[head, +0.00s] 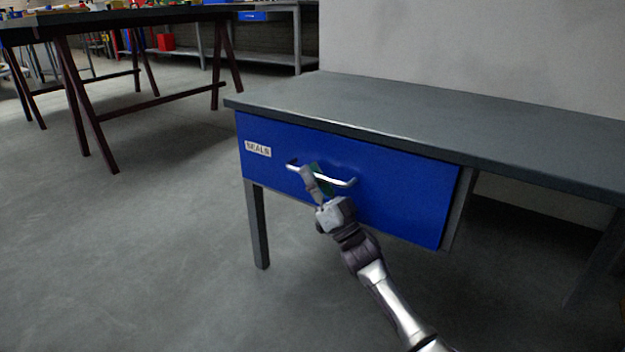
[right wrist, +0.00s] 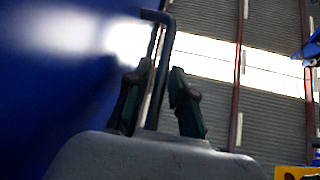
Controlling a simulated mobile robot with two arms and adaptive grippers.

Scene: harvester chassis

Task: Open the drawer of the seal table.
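The seal table (head: 420,105) has a grey top and a blue drawer (head: 400,205) with a "SEALS" label (head: 258,149). The drawer front sits under the tabletop edge and looks shut. Its silver bar handle (head: 345,183) is on the front. My right gripper (head: 315,182) is at the handle, reaching from below. In the right wrist view, the handle bar (right wrist: 160,65) passes between the two fingers of the right gripper (right wrist: 157,95). The fingers are apart, with a gap visible beside the bar on the right finger's side. My left gripper is not in view.
A pale wall (head: 450,45) stands behind the seal table. A table with dark trestle legs (head: 75,95) is at the far left, with a red bin (head: 166,42) beyond it. The floor (head: 140,240) in front and to the left of the drawer is clear.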

